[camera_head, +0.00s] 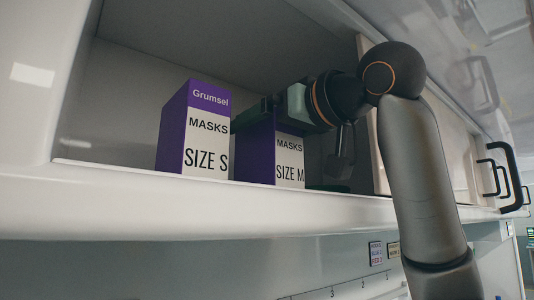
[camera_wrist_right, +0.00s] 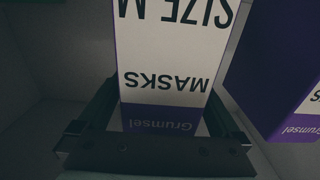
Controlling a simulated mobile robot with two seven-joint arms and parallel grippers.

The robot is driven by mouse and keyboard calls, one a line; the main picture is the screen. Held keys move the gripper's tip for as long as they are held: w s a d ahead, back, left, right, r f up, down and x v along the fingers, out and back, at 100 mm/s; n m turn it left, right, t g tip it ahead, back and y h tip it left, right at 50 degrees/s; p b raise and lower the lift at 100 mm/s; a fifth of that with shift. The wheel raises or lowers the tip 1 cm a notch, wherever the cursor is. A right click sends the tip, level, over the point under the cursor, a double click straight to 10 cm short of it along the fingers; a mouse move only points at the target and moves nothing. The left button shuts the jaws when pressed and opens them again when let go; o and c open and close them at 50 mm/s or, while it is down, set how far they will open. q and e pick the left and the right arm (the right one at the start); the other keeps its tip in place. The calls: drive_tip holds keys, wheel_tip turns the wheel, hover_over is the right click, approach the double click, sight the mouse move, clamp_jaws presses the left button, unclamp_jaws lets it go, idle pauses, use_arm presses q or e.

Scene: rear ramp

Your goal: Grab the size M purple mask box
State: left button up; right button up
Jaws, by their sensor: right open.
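The purple and white size M mask box (camera_head: 290,162) stands upright on the cabinet shelf. Its upper part is hidden behind my right gripper (camera_head: 256,115) in the head view. In the right wrist view the size M box (camera_wrist_right: 165,60) appears upside down, with its purple "Grumsel" band nearest the palm. My right gripper (camera_wrist_right: 162,112) is open, with one finger on each side of the box's top end. I cannot tell whether the fingers touch it. My left gripper is not in view.
A purple and white size S mask box (camera_head: 206,145) stands just left of the size M box; it also shows at the right wrist view's edge (camera_wrist_right: 270,75). The shelf's front lip (camera_head: 120,190) runs below. A panel with black handles (camera_head: 510,175) is at the right.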

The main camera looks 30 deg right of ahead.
drive_tip(key=c, duration=1.4)
drive_tip(key=shift+c, duration=0.6)
drive_tip(key=shift+s+r, duration=0.1)
drive_tip(key=shift+r, duration=0.05)
